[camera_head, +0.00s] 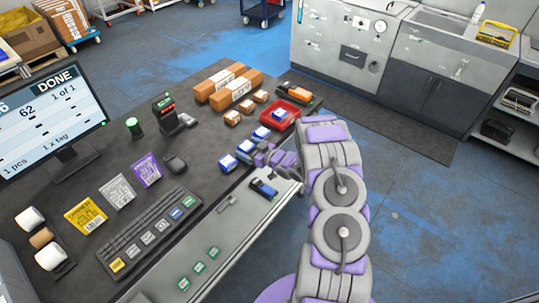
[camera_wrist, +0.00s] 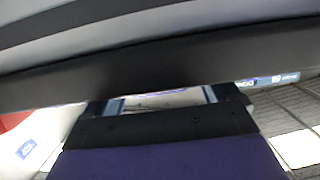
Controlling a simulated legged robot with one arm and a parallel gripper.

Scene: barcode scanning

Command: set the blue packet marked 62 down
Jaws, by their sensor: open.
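My gripper (camera_head: 262,156) is low over the table's right edge in the head view, beside a short row of blue-and-white packets. The row holds a near packet (camera_head: 228,162), a middle packet (camera_head: 245,146) and a far packet (camera_head: 261,132). Another blue-and-white packet (camera_head: 279,115) lies in the red tray (camera_head: 295,108). I cannot read which packet is marked 62. In the wrist view my jaws (camera_wrist: 160,100) are apart, with a pale gap between them; no packet shows clearly in it. A blue-labelled item (camera_wrist: 27,148) shows at the left edge there.
The monitor (camera_head: 50,112) reads DONE, 62 and 1 of 1. A scanner on a stand (camera_head: 166,110), a mouse (camera_head: 175,165) and a keyboard (camera_head: 148,232) stand left of the packets. Brown boxes (camera_head: 228,85) lie behind. A dark handheld device (camera_head: 264,188) lies near my gripper.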

